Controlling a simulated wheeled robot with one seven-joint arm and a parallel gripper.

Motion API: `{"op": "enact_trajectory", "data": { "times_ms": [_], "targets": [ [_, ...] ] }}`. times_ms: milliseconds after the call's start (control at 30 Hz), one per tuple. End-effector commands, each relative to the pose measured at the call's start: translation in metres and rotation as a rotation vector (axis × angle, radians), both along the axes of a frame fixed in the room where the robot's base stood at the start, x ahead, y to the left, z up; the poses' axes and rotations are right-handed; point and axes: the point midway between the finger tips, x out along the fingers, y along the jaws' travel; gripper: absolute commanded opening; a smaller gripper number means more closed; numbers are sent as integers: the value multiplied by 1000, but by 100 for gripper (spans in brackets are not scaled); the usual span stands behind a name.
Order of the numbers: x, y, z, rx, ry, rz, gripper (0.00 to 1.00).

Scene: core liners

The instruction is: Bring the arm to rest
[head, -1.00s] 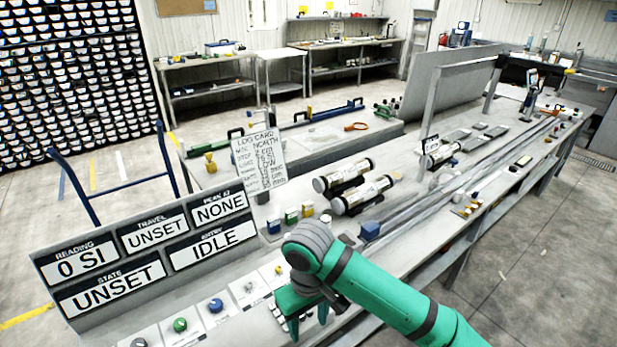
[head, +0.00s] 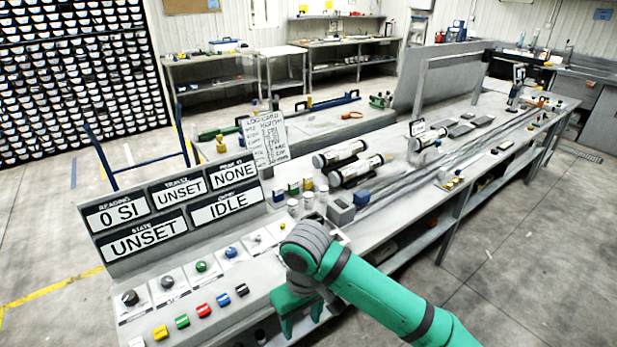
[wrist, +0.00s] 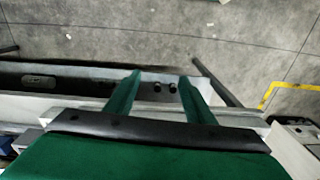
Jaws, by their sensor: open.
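My green arm reaches in from the lower right of the head view. My gripper (head: 300,320) points down at the front edge of the long grey bench (head: 385,228), to the right of the coloured buttons. In the wrist view, my gripper (wrist: 160,88) shows two green fingers spread apart with nothing between them. Beyond them lie the bench edge, a dark recess (wrist: 85,82) with small dark items, and the floor. I cannot tell the exact gap between the fingertips and the bench.
A display panel (head: 168,208) reading "IDLE" and "UNSET" stands behind several knobs and coloured buttons (head: 203,310). Two core tubes (head: 356,170), a blue-topped block (head: 341,210) and long rails (head: 425,180) lie farther along the bench.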

Motion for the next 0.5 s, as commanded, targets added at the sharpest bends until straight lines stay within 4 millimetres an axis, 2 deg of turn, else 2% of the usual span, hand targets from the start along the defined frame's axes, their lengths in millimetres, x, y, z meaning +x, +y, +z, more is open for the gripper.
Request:
{"op": "enact_trajectory", "data": {
  "times_ms": [367,500],
  "targets": [
    [11,70,-2,214,-85,32,49],
    [16,107,1,333,-132,41,49]
  ]
}}
